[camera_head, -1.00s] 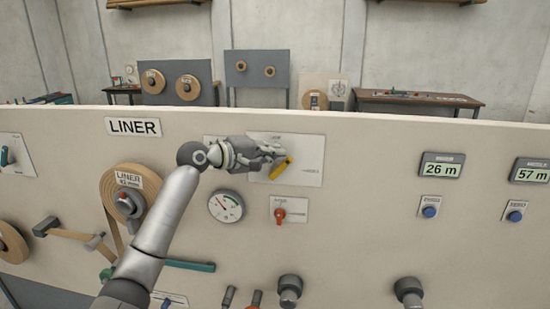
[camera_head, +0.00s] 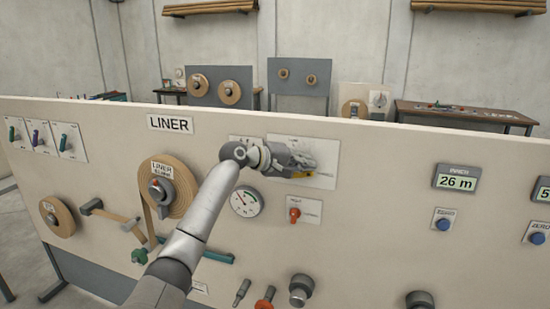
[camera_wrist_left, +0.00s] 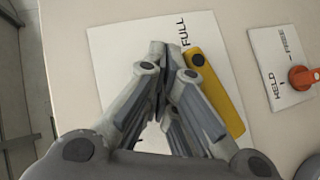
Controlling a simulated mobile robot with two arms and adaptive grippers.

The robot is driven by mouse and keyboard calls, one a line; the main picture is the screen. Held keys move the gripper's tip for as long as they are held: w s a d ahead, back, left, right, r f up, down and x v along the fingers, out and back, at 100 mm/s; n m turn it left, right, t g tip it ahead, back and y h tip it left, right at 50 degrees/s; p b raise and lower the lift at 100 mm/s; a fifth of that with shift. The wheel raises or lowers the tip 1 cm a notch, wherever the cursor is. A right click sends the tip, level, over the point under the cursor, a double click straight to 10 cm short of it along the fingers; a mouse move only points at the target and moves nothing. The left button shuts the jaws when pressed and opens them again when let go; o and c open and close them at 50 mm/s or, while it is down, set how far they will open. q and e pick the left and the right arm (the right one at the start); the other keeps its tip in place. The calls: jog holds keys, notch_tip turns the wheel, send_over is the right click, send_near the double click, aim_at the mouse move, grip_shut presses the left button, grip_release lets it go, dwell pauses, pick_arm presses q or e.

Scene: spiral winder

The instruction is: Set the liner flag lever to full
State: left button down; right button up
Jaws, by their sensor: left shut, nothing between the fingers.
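The yellow liner flag lever (camera_head: 302,175) is on a white plate (camera_head: 325,155) on the panel, largely behind my left gripper (camera_head: 311,166) in the head view. In the left wrist view the lever (camera_wrist_left: 222,98) lies slanted on its plate, with its dark-dotted end near the word FULL (camera_wrist_left: 185,30). My left gripper (camera_wrist_left: 160,52) is shut and empty, its fingers lying alongside the lever. I cannot tell whether they touch it. The plate's other label is hidden. My right gripper is out of view.
An orange-red knob (camera_head: 294,214) on a HELD/FREE plate sits just below the lever plate. A round gauge (camera_head: 245,202) and the liner roll (camera_head: 179,205) are to the left. Displays and blue buttons (camera_head: 443,223) are to the right. Grey and red handles stick out below.

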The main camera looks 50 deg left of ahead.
pick_arm(q)
jog(key=shift+d, duration=0.2)
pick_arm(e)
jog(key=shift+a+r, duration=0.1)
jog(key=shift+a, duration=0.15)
pick_arm(q)
jog(key=shift+w+d+f, duration=0.15)
jog(key=shift+w+f, duration=0.05)
jog(key=shift+f, duration=0.05)
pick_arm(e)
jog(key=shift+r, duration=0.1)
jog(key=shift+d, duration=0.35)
